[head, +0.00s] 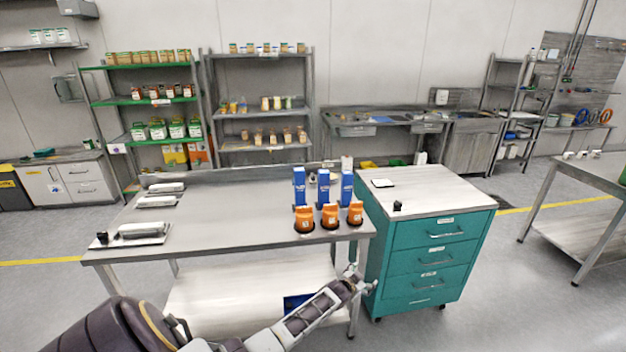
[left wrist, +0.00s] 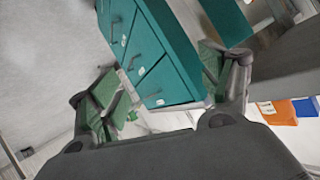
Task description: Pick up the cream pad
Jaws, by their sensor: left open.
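A small flat cream pad (head: 383,183) with a dark edge lies on the pale top of the teal drawer cabinet (head: 430,258), near its back left. My left gripper (head: 364,283) is open and empty, beside the cabinet's left front side and below the level of its top. In the left wrist view my left gripper (left wrist: 158,78) shows its two fingers spread apart, with the teal cabinet drawers (left wrist: 152,62) beyond them. I cannot see the pad in that view. My right gripper is not in view.
A small black object (head: 397,206) stands on the cabinet top near its front left. The steel workbench (head: 235,205) beside it holds orange containers (head: 329,216) and blue boxes (head: 323,187) near the cabinet. Floor to the cabinet's right is clear.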

